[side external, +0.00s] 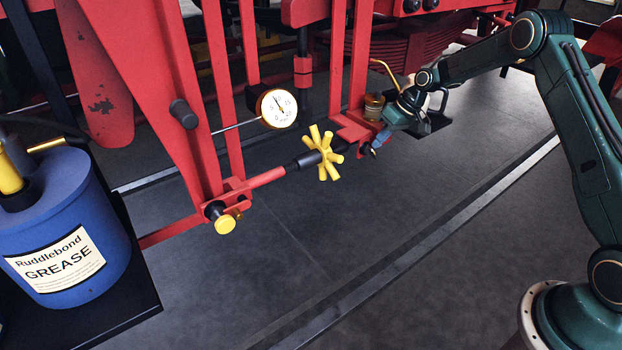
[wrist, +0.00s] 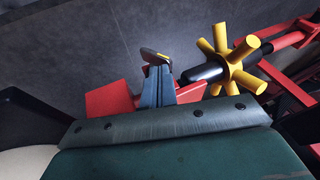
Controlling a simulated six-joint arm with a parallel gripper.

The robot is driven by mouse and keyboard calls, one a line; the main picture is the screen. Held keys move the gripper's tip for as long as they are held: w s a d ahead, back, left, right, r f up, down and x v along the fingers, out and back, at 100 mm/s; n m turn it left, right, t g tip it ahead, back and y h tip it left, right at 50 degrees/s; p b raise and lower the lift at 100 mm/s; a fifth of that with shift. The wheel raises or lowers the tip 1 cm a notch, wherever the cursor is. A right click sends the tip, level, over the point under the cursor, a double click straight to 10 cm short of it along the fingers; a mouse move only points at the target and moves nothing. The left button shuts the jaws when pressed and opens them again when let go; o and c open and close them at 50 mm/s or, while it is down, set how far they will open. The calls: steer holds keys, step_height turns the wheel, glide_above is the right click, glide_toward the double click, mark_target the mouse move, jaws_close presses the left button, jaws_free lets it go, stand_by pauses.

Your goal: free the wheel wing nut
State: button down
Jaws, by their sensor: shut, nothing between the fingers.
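The wheel wing nut, a yellow hub with several stubby spokes, sits on a red and black rod. It shows at the centre of the side external view (side external: 323,153) and at the upper right of the wrist view (wrist: 235,62). My gripper (side external: 372,152) is right of the wheel in the side external view, beside the red bracket, and apart from the wheel. In the wrist view its blue-grey fingers (wrist: 157,72) are together with nothing between them, left of the wheel. The wheel's far side is hidden.
A round dial gauge (side external: 278,108) stands above and left of the wheel. A red bracket (side external: 352,127) and a brass-coloured pot (side external: 373,105) are close to my gripper. A blue grease tub (side external: 65,225) stands at left. The floor below the rod is clear.

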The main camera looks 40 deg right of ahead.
mark_target(371, 149)
steer(key=shift+a+r+h, duration=0.1)
steer(key=shift+a+h, duration=0.1)
steer(key=shift+h, duration=0.55)
steer(key=shift+a+h, duration=0.15)
steer(key=shift+h, duration=0.6)
stand_by(0.5)
steer(key=shift+a, duration=0.35)
stand_by(0.6)
steer(key=shift+a+n, duration=0.15)
steer(key=shift+n, duration=0.15)
steer(key=shift+a+h, duration=0.35)
steer(key=shift+h, duration=0.4)
steer(key=shift+a+h, duration=0.3)
steer(key=shift+h, duration=0.45)
steer(key=shift+a+f, duration=0.6)
steer(key=shift+a, duration=0.2)
steer(key=shift+a+f, duration=0.55)
steer(key=shift+f, duration=0.2)
